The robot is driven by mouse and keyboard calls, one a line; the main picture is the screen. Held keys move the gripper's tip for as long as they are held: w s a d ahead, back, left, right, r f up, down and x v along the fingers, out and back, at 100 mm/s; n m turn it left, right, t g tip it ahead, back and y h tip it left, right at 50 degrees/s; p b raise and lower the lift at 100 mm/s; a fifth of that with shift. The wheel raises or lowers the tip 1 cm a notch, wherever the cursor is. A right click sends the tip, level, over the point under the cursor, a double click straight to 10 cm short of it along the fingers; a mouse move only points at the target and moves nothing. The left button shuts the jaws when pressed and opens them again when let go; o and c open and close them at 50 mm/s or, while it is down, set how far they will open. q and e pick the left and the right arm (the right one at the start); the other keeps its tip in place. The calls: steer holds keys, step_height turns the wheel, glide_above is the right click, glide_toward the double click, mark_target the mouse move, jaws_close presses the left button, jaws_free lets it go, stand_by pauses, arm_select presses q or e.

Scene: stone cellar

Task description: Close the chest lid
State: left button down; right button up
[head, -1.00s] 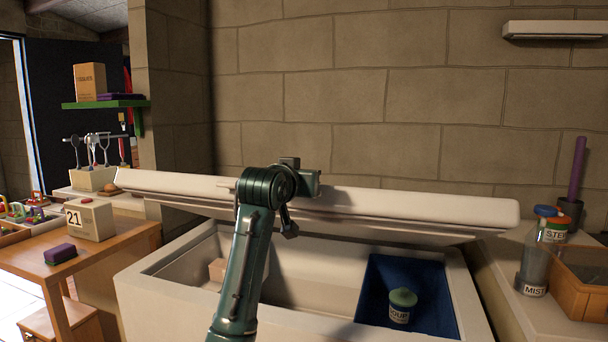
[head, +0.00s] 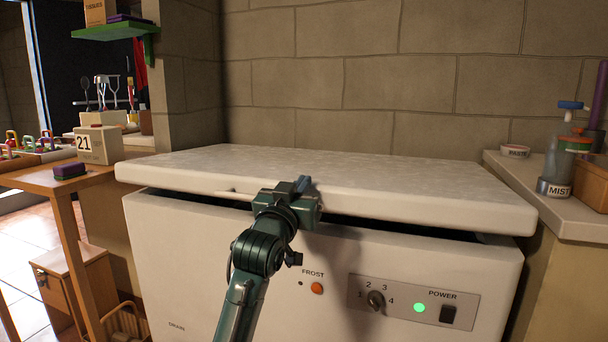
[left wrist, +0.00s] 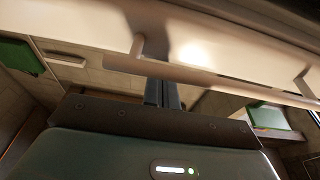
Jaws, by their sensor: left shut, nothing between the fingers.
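The white chest lid (head: 330,180) is lowered to nearly level over the chest freezer body (head: 190,265). A dark gap shows under its front edge, so it is slightly raised. My left gripper (head: 303,186) is at the middle of the lid's front edge, its jaws shut and empty. In the left wrist view the closed fingers (left wrist: 163,93) reach up to the bar handle (left wrist: 210,78) on the lid (left wrist: 75,20); whether they touch it I cannot tell. The chest's inside is hidden. My right gripper is not in view.
The control panel (head: 413,302) is on the freezer's front. A wooden table (head: 60,184) with a box marked 21 (head: 97,145) stands left. A counter (head: 558,219) with a spray bottle (head: 557,165) stands right. A stone wall is behind.

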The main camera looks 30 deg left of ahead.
arm_select(q)
step_height(320, 180, down, 6)
steer(key=b, duration=0.2)
steer(key=shift+s+d, duration=0.15)
steer(key=shift+s, duration=0.15)
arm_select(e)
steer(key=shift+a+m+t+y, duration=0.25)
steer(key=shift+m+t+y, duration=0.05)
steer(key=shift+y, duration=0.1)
arm_select(q)
steer(key=shift+b, duration=0.3)
steer(key=r+p, duration=0.3)
steer(key=s+r+p, duration=0.1)
steer(key=r+p, duration=0.1)
steer(key=shift+d+r+p, duration=0.1)
steer(key=shift+r+p, duration=0.2)
steer(key=f+v, duration=0.1)
steer(key=v, duration=0.8)
steer(key=shift+p, duration=0.4)
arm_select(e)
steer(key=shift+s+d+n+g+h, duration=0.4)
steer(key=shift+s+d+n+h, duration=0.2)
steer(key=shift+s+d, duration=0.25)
arm_select(q)
steer(key=shift+s, duration=0.1)
